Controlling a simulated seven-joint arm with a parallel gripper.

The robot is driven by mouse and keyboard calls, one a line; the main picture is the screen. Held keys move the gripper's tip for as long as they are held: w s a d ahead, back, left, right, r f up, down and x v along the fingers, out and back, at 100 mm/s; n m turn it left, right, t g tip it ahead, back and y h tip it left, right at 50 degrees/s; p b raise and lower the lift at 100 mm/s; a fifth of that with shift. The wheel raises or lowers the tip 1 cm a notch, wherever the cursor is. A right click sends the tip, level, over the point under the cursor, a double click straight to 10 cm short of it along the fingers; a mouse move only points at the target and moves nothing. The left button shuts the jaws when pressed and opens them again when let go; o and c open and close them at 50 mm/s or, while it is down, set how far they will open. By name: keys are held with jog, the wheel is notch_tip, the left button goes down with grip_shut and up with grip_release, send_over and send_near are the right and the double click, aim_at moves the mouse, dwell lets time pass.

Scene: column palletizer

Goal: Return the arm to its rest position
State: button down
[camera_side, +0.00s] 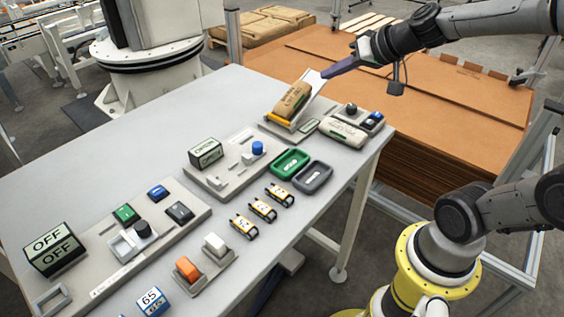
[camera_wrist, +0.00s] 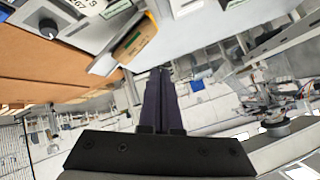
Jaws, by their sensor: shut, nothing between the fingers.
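My gripper (camera_side: 340,68) is shut and empty, held in the air at the upper right in the side view. Its dark purple fingers point left, near the top end of a tilted white chute (camera_side: 313,88). In the wrist view the closed fingers (camera_wrist: 161,84) show in the middle. A brown sack (camera_side: 292,100) lies on the chute at its lower part. The sack also shows in the wrist view (camera_wrist: 136,40). I cannot tell whether the fingertips touch the chute's top edge.
The grey table (camera_side: 130,150) carries panels with buttons and switches, a green tray (camera_side: 290,163), a dark grey tray (camera_side: 313,177), small yellow carts (camera_side: 262,208) and a pale sack (camera_side: 343,132). Brown cardboard stacks (camera_side: 440,110) stand behind, below my arm. The air above the table is open.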

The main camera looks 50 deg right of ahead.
jog(key=s+a+r+n+g+y, duration=0.1)
jog(key=s+a+n+g+y, duration=0.1)
jog(key=s+a+n, duration=0.7)
jog(key=s+f+m+g+h, duration=0.2)
jog(key=s+f+m, duration=0.1)
jog(key=s, duration=0.7)
jog(key=shift+f+g, duration=0.3)
jog(key=shift+f, duration=0.55)
jog(key=shift+d, duration=0.1)
